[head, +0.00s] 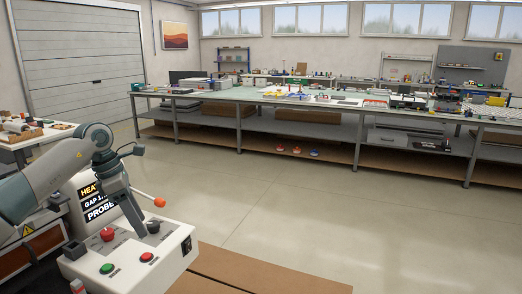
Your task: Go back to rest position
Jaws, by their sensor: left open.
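My left arm comes in from the left edge, and my left gripper (137,228) points down over a white control box (172,262). The gripper is open, with nothing visible held in it. Its fingertips are close above the top of the box; I cannot tell whether they touch it. The box has a green button (107,268), a red button (147,257), a red knob (107,234) and an orange-tipped lever (159,203). A dark sign (97,205) with partly covered text stands behind. My right gripper is not in view.
A long workbench (236,93) with lower shelves and many small items crosses the back. A side table (32,138) with trays stands at the left. A brown board (250,272) lies low in front. The grey floor (320,215) between is clear. A shutter door (85,62) closes the left wall.

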